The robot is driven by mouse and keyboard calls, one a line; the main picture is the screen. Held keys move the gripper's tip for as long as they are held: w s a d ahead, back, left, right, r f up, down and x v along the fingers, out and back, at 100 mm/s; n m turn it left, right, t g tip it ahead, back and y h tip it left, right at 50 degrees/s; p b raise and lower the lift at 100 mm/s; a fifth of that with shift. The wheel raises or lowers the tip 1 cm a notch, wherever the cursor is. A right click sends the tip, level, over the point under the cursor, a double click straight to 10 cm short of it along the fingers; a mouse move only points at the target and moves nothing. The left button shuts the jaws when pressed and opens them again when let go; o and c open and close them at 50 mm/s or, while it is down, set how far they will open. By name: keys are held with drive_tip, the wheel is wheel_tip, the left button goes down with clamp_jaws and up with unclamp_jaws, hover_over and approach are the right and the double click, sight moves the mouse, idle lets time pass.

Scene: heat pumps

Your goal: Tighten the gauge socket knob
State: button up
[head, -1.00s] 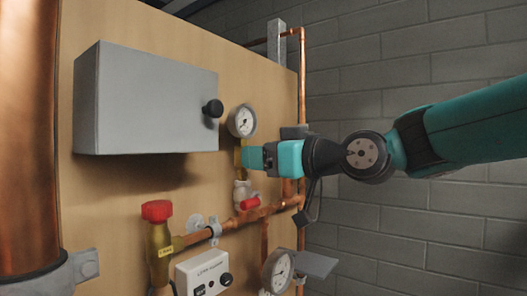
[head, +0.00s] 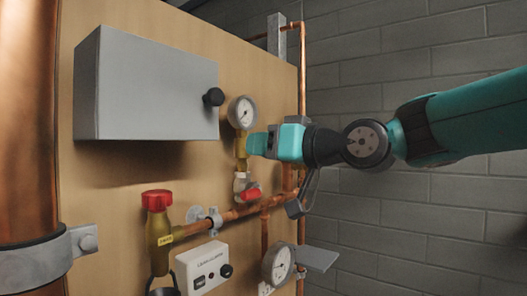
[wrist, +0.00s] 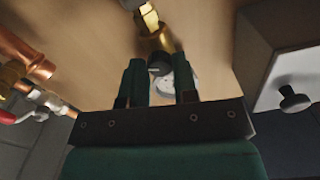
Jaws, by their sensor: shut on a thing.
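The round gauge (head: 242,112) with a white dial sits on a brass fitting (head: 241,160) on the board. My gripper (head: 258,143) is in front of this fitting, just below the gauge. In the wrist view, a dark round knob (wrist: 159,67) lies between the two fingers of my gripper (wrist: 158,72). The fingers are shut on it. The brass fitting (wrist: 150,22) runs up from the knob in that view. Part of the white gauge (wrist: 168,88) shows behind the fingers. In the head view my gripper hides the knob.
A grey box (head: 155,85) with a black knob (head: 213,97) juts out left of the gauge. A red-handled valve (head: 250,192) sits just below the gripper. Copper pipe (head: 235,213), a red-capped valve (head: 157,200) and a lower gauge (head: 278,264) are further down.

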drive_tip(key=shift+m+p, duration=5.8)
drive_tip(key=shift+m, duration=10.1)
drive_tip(key=o, duration=0.9)
drive_tip(key=shift+o, duration=0.2)
